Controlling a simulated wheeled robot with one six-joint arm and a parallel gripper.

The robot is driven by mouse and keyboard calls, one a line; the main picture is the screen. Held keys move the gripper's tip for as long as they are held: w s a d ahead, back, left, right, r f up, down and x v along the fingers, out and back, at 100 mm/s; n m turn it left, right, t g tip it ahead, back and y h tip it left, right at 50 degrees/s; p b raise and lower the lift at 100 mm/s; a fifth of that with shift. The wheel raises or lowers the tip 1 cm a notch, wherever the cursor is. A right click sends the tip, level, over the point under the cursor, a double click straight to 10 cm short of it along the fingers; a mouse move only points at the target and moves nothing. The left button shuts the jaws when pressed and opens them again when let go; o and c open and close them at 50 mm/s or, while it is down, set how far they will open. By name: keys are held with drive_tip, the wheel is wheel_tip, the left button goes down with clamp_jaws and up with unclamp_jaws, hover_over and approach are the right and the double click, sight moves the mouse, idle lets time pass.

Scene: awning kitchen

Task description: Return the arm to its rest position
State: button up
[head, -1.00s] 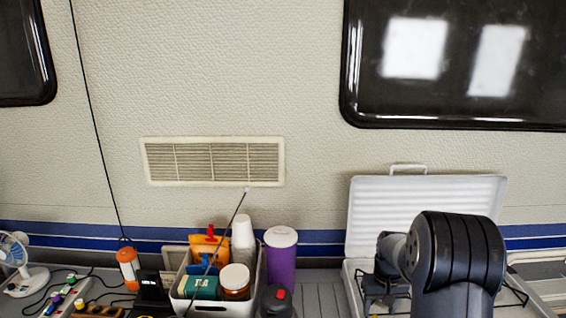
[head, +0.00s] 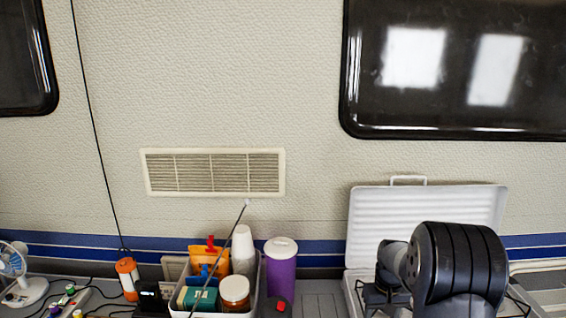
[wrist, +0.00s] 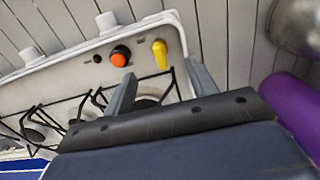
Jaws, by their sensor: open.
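My arm (head: 455,265) shows at the lower right of the head view, bent in front of the white camp stove; its gripper end is not visible there. In the wrist view my gripper (wrist: 160,84) has its two grey fingers apart with nothing between them. Behind the fingers is the stove's front edge (wrist: 85,47), with an orange-red knob (wrist: 120,57) and a yellow knob (wrist: 160,54). I cannot tell whether the fingers touch the stove.
The stove's raised lid (head: 420,215) stands behind my arm. Left of it are a purple canister (head: 281,268), a filled white bin (head: 257,290), an orange lantern (head: 127,278) and a small fan (head: 20,276). A thin dark rod (head: 220,255) rises in front of the bin.

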wheel_tip(320, 180, down, 6)
drive_tip(key=b, duration=0.3)
drive_tip(key=shift+r, duration=0.4)
